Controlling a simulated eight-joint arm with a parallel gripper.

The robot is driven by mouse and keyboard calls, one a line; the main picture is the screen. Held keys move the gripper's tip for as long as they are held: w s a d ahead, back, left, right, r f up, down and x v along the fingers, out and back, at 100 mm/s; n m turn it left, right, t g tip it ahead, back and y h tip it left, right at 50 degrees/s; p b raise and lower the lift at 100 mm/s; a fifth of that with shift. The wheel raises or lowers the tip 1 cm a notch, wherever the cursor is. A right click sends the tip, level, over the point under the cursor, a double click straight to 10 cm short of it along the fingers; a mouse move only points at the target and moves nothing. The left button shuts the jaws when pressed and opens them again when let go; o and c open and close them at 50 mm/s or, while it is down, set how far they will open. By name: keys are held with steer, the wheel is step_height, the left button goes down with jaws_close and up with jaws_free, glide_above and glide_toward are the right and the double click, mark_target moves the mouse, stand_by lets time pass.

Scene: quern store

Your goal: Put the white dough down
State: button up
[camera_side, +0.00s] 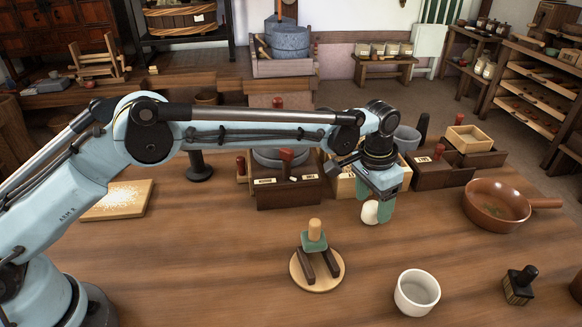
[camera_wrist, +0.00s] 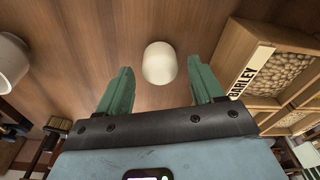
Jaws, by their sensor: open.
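The white dough (camera_side: 370,212) is a small rounded lump at my gripper's fingers in the side view. It also shows in the wrist view as a pale lump (camera_wrist: 159,63) between the two green fingers, with a gap on each side. My gripper (camera_side: 384,210) is open, pointing down over the wooden table (camera_side: 240,275). The dough appears to rest on the table top, though its underside is hidden.
A labelled barley box (camera_wrist: 248,68) stands close to the right finger in the wrist view. A white cup (camera_side: 417,292), a brown pan (camera_side: 497,203), a round board (camera_side: 326,282) with a green-and-wood piece and a black stamp (camera_side: 519,285) stand around. Bare table lies in front of my gripper.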

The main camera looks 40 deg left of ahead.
mark_target(367, 208)
step_height(367, 208, up, 10)
steer(key=s+r, duration=0.1)
steer(key=s+a+r+n+t, duration=0.1)
steer(key=s+a+r+n, duration=0.15)
steer(key=a+r, duration=0.45)
steer(key=s+a+f+n+t, duration=0.2)
steer(key=s+a+t, duration=0.1)
steer(key=s+a, duration=1.1)
steer(key=s+a+f+n+t, duration=0.1)
steer(key=s+a+f+t, duration=0.1)
steer(key=s+a+f, duration=0.3)
steer(key=shift+s+a+f+y, duration=0.2)
steer(key=shift+s+y, duration=0.1)
steer(key=shift+s, duration=0.2)
